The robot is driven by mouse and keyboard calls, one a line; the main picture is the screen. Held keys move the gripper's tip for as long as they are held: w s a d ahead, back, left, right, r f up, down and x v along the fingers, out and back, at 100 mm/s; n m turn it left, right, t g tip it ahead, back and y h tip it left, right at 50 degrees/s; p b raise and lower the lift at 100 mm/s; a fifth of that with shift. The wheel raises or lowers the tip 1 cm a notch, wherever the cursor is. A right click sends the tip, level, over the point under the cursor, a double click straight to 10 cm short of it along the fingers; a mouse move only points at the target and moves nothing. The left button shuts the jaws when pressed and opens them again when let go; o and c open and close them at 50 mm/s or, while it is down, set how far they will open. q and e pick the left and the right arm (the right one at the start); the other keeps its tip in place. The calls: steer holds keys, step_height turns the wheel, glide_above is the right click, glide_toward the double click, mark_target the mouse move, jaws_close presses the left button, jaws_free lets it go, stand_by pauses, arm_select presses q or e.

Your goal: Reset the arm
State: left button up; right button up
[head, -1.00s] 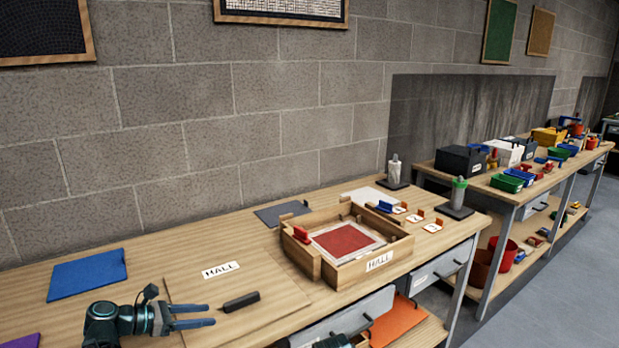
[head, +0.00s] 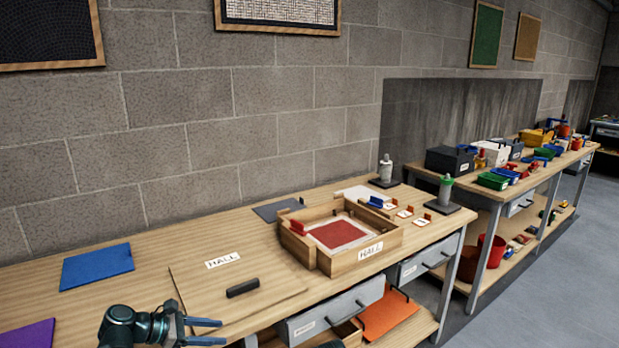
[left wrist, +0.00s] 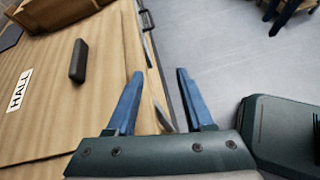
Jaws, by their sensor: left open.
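My left arm comes in at the bottom left of the head view. Its gripper (head: 215,331) is open and empty, with its blue fingers pointing right, by the bench's front edge. In the left wrist view the two fingers (left wrist: 160,73) stand apart with nothing between them, over the bench edge and grey floor. A dark bar-shaped handle (head: 243,288) lies on the wooden board with a HALL label (head: 222,260), beyond the fingers. The right gripper does not show.
A wooden frame box (head: 387,243) with a red panel (head: 338,235) stands on the bench. A blue sheet (head: 97,267) lies left of the HALL board. A drawer (head: 335,308) sits below the bench's front edge. A second bench stands at the right.

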arm_select(q)
steer(key=s+d+f+m+g+y+p, duration=0.1)
steer(key=s+d+f+m+g+y, duration=0.2)
steer(key=m, duration=1)
steer(key=s+d+f+m+g+y+p, duration=0.1)
steer(key=s+d+f+m+g+y, duration=0.2)
steer(key=s+d+m+y, duration=0.6)
steer(key=s+d+f+m, duration=0.2)
steer(key=s+d+m, duration=0.1)
steer(key=s+d, duration=0.1)
steer(key=shift+s+d+f+m, duration=0.15)
steer(key=shift+d+f+m, duration=0.2)
steer(key=shift+d, duration=0.5)
